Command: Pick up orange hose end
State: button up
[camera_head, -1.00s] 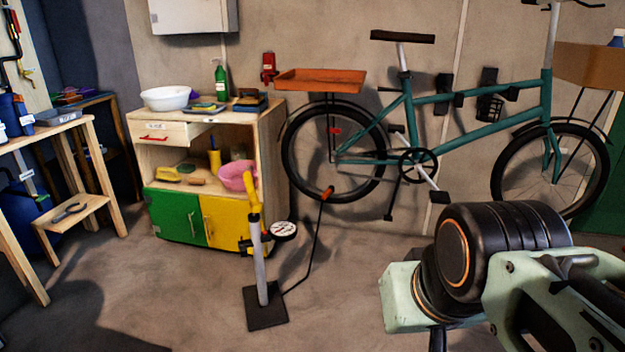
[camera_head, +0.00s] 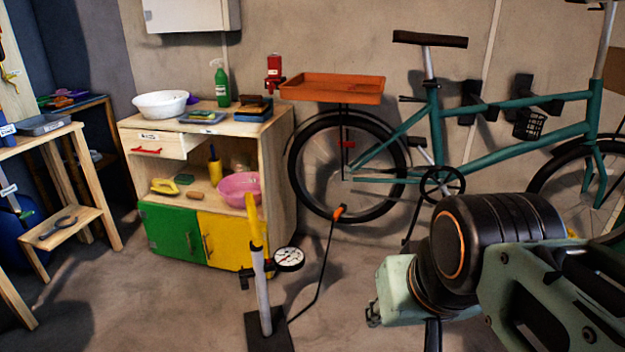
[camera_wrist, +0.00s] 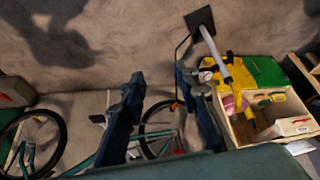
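The orange hose end (camera_head: 339,212) sits at the top of a thin black hose that rises from the floor pump (camera_head: 262,285), in front of the bicycle's rear wheel. The pump has a yellow handle, a grey barrel, a round white gauge and a dark square base. In the wrist view the pump (camera_wrist: 215,55) appears upside down, and a small orange spot near the right finger looks like the hose end (camera_wrist: 173,105). My gripper (camera_wrist: 158,82) is open and empty, its two dark fingers well apart. In the head view my arm is at lower right, apart from the hose.
The teal bicycle (camera_head: 480,150) with an orange tray (camera_head: 332,88) stands against the wall behind the hose. A wooden cabinet (camera_head: 275,175) with green and yellow doors is left of it. A wooden workbench (camera_head: 60,135) is at far left. The floor around the pump is clear.

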aim_at(342, 208)
jog(key=i+l+u, duration=0.1)
jog(key=i, duration=1.1)
